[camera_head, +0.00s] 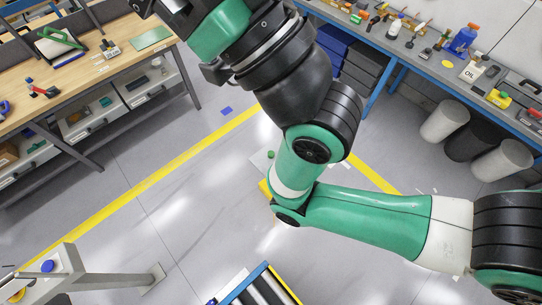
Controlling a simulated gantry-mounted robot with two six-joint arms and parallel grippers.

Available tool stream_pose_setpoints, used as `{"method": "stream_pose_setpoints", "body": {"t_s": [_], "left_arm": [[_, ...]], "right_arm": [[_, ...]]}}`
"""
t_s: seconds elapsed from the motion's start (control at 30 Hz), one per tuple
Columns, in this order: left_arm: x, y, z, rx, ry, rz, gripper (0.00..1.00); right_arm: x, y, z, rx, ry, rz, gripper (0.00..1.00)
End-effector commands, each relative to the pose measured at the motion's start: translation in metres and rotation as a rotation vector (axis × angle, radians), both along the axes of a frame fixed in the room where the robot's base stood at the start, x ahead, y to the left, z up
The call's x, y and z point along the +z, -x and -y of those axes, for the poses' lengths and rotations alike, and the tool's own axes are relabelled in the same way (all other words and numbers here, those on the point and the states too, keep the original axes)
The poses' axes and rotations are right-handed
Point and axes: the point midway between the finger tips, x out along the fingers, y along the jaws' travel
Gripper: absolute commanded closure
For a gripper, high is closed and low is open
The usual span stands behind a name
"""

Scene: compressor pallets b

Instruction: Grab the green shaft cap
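A small round green piece (271,155) shows on a pale grey surface just left of my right arm. It may be the green shaft cap, but it is too small to tell. My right arm comes in from the right, bends at the middle and runs up to the top edge. It hides part of that pale surface and whatever is under it. My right gripper is not visible, as the arm runs out of the picture at the upper left. No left arm or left gripper shows.
A wooden workbench (140,60) with drawers stands at the left. A blue-edged bench (420,65) with bottles and tools stands at the upper right, beside grey bins (502,160). A roller conveyor (262,290) is at the bottom. Yellow lines cross the open floor.

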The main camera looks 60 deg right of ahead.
Motion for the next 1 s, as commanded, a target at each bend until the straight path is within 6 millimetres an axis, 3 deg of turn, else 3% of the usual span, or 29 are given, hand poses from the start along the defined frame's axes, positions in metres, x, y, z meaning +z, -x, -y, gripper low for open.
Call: {"method": "stream_pose_setpoints", "body": {"t_s": [0.17,0.63,1.0], "left_arm": [[0.0,0.0,0.0,0.0,0.0,0.0,0.96],[0.0,0.0,0.0,0.0,0.0,0.0,0.12],[0.0,0.0,-0.0001,0.024,-0.022,0.001,0.12]], "right_arm": [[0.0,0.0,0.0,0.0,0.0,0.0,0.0],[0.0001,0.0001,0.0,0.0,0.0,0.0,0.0],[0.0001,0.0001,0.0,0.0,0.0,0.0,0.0]]}}
